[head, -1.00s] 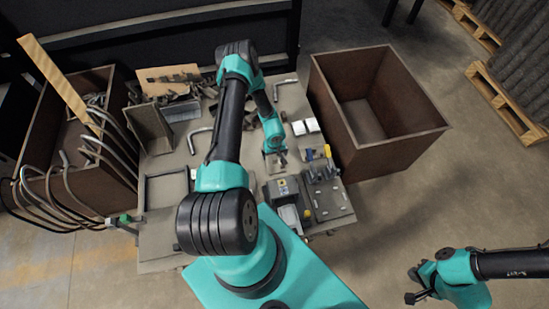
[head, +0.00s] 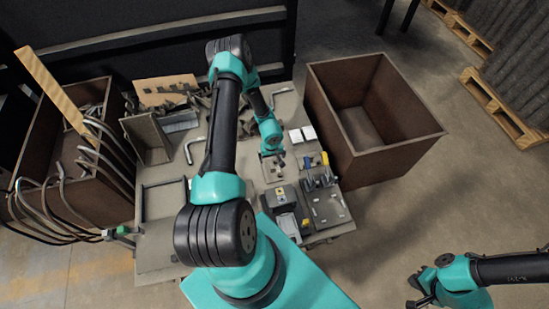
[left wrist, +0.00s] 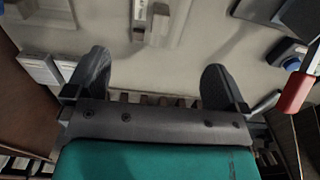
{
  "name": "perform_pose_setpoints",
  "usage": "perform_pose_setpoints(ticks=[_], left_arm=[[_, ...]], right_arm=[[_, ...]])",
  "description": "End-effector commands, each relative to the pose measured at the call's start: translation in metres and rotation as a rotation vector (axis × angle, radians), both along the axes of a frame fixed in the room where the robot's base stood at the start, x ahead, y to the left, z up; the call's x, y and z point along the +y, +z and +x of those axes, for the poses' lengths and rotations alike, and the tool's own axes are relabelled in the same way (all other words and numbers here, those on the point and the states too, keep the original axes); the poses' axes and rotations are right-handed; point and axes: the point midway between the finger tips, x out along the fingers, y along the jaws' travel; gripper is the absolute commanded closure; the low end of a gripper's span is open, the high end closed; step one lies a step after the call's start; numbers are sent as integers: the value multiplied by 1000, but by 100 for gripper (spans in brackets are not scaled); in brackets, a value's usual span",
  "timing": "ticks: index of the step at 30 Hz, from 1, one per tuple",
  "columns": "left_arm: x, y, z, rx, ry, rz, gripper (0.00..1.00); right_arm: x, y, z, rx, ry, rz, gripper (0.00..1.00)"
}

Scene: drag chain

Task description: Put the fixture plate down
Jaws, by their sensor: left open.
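My left gripper (head: 273,154) hangs low over the middle of the bench. In the left wrist view my left gripper (left wrist: 155,85) is open, its two dark fingers wide apart with nothing between them. A small flat grey-beige plate (head: 271,172), which looks like the fixture plate, lies on the bench just below the fingers. In the left wrist view a pale metal bracket (left wrist: 158,22) stands on a beige surface beyond the fingertips; I cannot tell whether this surface is the plate or the bench. My right gripper (head: 418,293) is off the bench at the lower right, too small to read.
A brown open bin (head: 400,155) stands right of the bench, and a bin of bent hoses (head: 100,185) stands left. White blocks (head: 302,134), a dark plate with upright tools (head: 325,208) and a grey-black device (head: 284,197) crowd the gripper. An empty frame (head: 165,200) lies at left.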

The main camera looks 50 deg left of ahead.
Motion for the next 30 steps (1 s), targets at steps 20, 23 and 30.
perform_pose_setpoints(ticks=[20,23,30], left_arm=[[-110,69,-30,-63,-412,-9,0],[-129,83,-33,-92,-493,-28,0],[-180,118,-42,-163,-680,-108,0]], right_arm=[[0,0,0,0,0,0,100],[0,0,0,0,0,0,100],[0,0,0,0,0,0,100]])
